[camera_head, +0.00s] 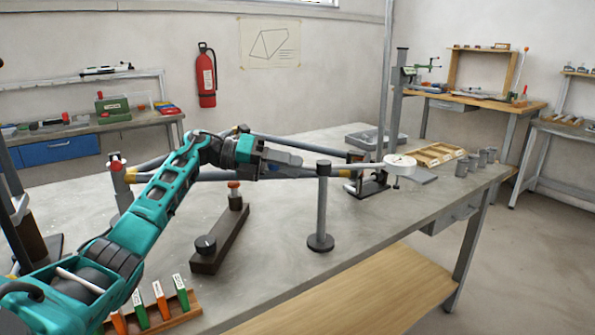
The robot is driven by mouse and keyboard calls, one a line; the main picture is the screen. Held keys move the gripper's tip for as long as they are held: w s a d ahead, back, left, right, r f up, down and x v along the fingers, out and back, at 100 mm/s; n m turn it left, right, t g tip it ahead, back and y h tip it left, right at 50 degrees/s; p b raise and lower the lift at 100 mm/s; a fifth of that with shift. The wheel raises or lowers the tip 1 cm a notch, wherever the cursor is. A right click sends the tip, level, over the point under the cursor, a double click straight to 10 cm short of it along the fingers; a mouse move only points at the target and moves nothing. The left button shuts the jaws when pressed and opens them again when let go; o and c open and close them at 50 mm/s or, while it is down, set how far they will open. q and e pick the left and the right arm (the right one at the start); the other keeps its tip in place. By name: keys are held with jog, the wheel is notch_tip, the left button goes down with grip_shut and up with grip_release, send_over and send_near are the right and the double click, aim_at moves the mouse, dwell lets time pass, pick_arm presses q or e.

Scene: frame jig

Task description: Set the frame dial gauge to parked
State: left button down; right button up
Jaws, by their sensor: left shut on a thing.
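The dial gauge (400,162) is a white round disc at the right end of the frame jig. A thin pale rod (368,166) runs level to its left. A dark stand (372,187) is below. My left arm reaches across the bench, and its gripper (303,171) is at the frame tubes, just left of an upright grey post (322,210). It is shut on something. The post and tubes partly hide the fingertips, so I cannot tell what they hold. The gauge disc is apart from the gripper. My right gripper is not in view.
The grey bench (275,240) is mostly clear in front. A dark block with knobs (220,240) and a wooden rack of coloured tags (180,310) stand near my arm.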

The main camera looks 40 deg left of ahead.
pick_arm(q)
jog(key=shift+a, duration=0.1)
jog(key=shift+w+r, duration=0.1)
jog(key=shift+r, duration=0.1)
jog(key=c, duration=1.2)
grip_release()
jog(key=shift+o, duration=0.2)
jog(key=shift+w+f, duration=0.1)
jog(key=v, duration=1.3)
jog(key=shift+w+a, duration=0.15)
jog(key=shift+w, duration=0.05)
